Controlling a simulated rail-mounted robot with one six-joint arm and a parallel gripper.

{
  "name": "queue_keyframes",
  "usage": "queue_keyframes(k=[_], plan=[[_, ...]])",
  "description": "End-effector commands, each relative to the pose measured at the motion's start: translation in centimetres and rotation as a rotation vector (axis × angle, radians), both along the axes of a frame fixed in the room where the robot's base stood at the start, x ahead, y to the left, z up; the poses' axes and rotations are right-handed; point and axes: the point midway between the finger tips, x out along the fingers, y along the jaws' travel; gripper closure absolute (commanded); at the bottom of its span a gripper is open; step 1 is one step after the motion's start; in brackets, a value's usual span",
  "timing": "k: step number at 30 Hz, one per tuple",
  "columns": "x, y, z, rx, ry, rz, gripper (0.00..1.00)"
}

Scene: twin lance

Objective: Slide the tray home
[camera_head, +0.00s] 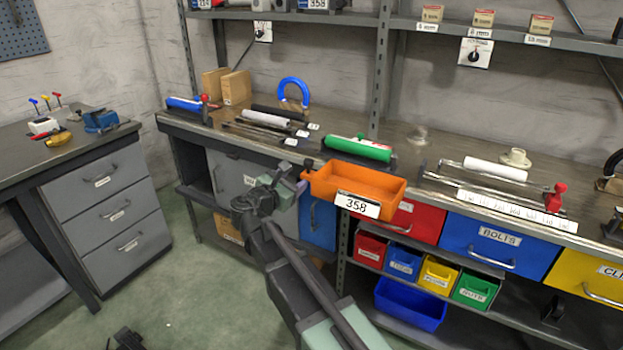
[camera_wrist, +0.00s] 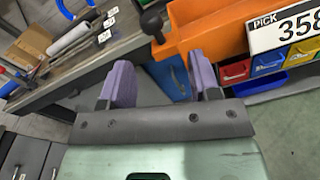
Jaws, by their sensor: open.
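An orange tray (camera_head: 352,182) with a white "358" label sits at the bench's front edge, its front part jutting out past the edge. It also shows at the upper right of the wrist view (camera_wrist: 212,32), with a "PICK 358" label. A dark knob (camera_wrist: 152,22) sticks out from its left end. My gripper (camera_head: 292,184) is just left of the tray, by the knob. In the wrist view my gripper's two purple fingers (camera_wrist: 163,72) are apart with nothing between them. The knob is beyond the fingertips, apart from them. What supports the tray underneath is hidden.
A green roller (camera_head: 358,148) lies behind the tray. A rail fixture with a white roller (camera_head: 495,168) and red knob is to the right. Several coloured drawers and bins (camera_head: 432,272) are below the bench. Open floor (camera_head: 215,290) lies to the left.

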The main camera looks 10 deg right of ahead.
Motion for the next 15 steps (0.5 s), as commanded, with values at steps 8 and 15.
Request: queue_keyframes(k=[8, 15], plan=[[0.4, 0.3, 1.6, -0.247, 0.137, 0.049, 0.43], [3.3, -2.1, 1.5, -0.242, 0.136, 0.044, 0.43]])
